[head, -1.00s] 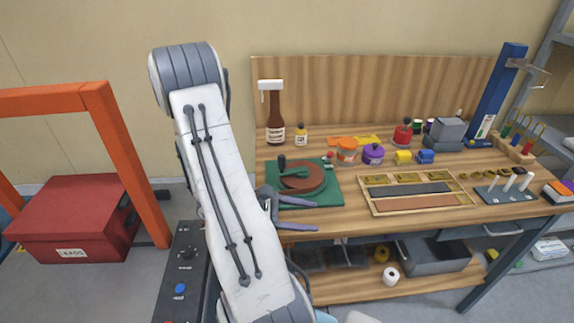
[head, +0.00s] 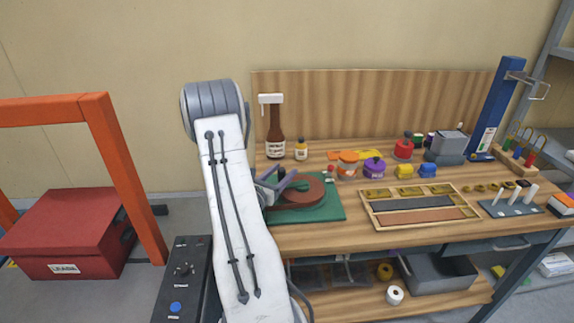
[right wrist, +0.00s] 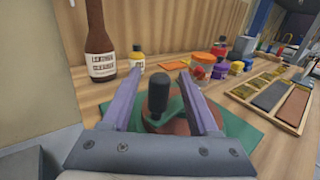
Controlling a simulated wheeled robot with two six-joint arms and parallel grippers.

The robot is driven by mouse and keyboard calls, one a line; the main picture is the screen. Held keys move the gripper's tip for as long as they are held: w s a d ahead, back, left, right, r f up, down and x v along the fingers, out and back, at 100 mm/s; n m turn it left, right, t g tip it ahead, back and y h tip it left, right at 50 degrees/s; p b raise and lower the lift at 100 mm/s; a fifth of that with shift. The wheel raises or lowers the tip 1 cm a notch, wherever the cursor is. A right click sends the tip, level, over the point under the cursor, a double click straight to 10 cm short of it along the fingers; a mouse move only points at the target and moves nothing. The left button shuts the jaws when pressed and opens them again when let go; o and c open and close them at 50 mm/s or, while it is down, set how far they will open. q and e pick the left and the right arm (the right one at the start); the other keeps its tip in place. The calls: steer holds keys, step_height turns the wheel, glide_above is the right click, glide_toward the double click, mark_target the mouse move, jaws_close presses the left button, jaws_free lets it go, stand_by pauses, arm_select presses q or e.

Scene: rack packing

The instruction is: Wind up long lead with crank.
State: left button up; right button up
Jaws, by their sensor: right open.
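A brown round reel (head: 313,193) lies on a green mat (head: 330,210) at the left end of the workbench. A green crank arm (right wrist: 172,117) lies across its top, with an upright black knob (right wrist: 157,95). My right gripper (head: 282,179) is open at the left of the reel. In the right wrist view its two purple fingers (right wrist: 158,84) stand one on each side of the knob, with gaps showing. The gripper and arm hide part of the crank and mat in the head view. I cannot make out a separate lead. My left gripper is not in view.
A brown bottle (head: 275,130) and a small yellow bottle (head: 300,150) stand behind the mat. Orange (head: 348,164) and purple (head: 374,168) jars are to the right. A wooden tray (head: 462,187) lies right of the mat. A red box (head: 60,235) is at far left.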

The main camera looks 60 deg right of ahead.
steer(key=shift+s+d, duration=0.1)
steer(key=shift+d, duration=1.45)
jaws_close()
steer(key=shift+s, duration=0.1)
